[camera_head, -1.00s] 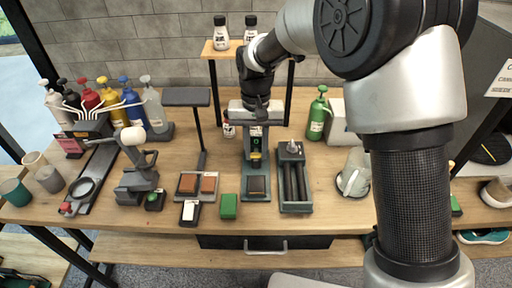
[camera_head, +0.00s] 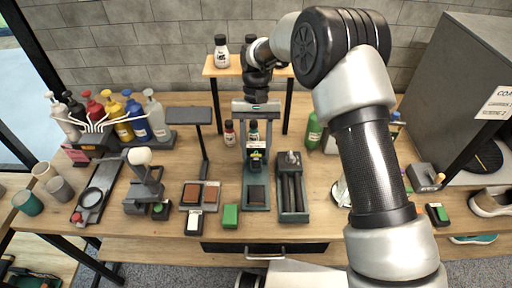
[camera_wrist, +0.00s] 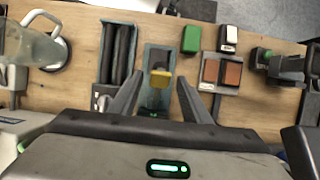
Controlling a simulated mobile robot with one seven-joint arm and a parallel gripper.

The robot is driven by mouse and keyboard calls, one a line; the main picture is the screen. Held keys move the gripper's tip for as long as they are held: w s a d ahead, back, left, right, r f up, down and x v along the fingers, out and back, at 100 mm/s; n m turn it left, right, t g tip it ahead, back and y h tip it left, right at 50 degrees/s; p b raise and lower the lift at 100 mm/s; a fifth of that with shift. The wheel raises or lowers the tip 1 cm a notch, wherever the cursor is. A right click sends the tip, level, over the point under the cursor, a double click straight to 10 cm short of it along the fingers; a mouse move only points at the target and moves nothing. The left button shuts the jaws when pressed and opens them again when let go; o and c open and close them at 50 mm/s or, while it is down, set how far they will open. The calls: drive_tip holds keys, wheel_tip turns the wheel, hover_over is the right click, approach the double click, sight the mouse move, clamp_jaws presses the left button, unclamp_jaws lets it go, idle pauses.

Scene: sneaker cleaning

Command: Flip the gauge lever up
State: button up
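The gauge (camera_head: 257,165) is a small dark upright device on a grey-green base, with a dark square pad (camera_head: 256,195) at its front. In the wrist view, a yellow lever-like part (camera_wrist: 160,79) sits on its top, seen from above. My gripper (camera_wrist: 159,80) is open, with one dark finger on each side of the yellow part. I see no clear contact between the fingers and it. In the head view my gripper (camera_head: 256,112) is above and behind the gauge, and its fingertips are hard to make out. The lever's exact angle cannot be told.
A grey tray with two rollers (camera_head: 291,190) stands close right of the gauge. A green block (camera_head: 230,216) and a stand with brown pads (camera_head: 199,194) are to the left. Small bottles (camera_head: 229,133) stand behind, below a raised wooden shelf (camera_head: 215,70).

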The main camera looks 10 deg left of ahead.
drive_tip(key=p+v, duration=0.1)
drive_tip(key=v, duration=1.6)
drive_tip(key=shift+r, duration=0.2)
